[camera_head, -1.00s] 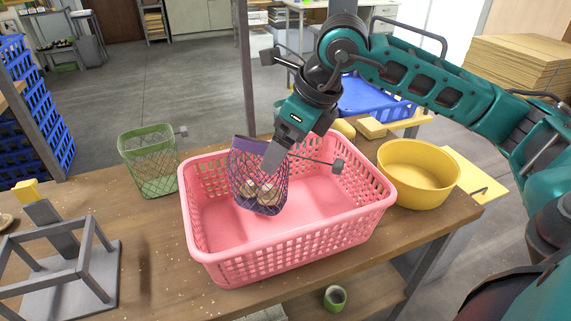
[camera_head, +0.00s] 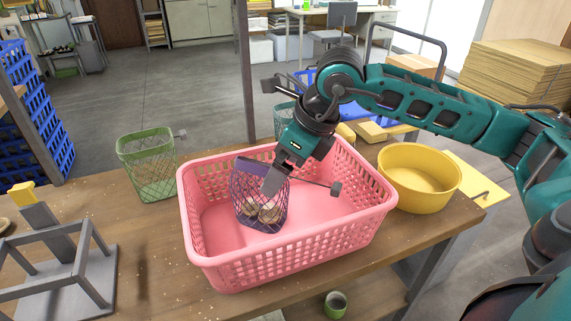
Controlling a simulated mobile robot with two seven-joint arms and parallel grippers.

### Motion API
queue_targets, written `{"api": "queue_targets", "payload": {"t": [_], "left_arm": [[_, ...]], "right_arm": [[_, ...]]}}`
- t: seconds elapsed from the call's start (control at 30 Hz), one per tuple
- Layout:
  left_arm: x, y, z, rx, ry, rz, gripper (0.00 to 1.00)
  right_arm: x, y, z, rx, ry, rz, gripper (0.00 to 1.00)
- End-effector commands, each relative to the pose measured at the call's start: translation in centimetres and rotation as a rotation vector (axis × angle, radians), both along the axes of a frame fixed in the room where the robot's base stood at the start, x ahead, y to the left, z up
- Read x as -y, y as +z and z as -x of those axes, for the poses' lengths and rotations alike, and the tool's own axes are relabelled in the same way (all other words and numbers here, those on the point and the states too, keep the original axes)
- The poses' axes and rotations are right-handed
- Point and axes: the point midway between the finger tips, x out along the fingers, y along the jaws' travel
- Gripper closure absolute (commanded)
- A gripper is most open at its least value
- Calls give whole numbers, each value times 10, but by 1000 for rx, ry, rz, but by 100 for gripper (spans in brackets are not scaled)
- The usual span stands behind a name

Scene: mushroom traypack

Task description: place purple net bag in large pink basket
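The large pink basket (camera_head: 205,262) stands on the wooden table in the middle of the view. The purple net bag (camera_head: 247,191) with pale mushrooms in it hangs inside the basket, low near its floor; I cannot tell whether it touches the floor. My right gripper (camera_head: 274,180) is over the basket, its fingers at the top rim of the bag and shut on it. My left gripper is not in view.
A green mesh basket (camera_head: 148,168) stands left of the pink basket, and a yellow bowl (camera_head: 417,178) stands right of it. A grey metal frame (camera_head: 62,270) is at the left front. A small green cup (camera_head: 335,304) is below the table's front edge.

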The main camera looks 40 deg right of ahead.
Motion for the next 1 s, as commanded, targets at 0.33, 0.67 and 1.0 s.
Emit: {"api": "queue_targets", "payload": {"t": [0.33,0.67,1.0], "left_arm": [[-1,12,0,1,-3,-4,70],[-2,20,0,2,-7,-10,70],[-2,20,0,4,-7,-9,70]], "right_arm": [[13,58,20,6,-2,2,0],[24,106,39,2,-1,1,0],[25,111,42,0,0,0,0]]}}
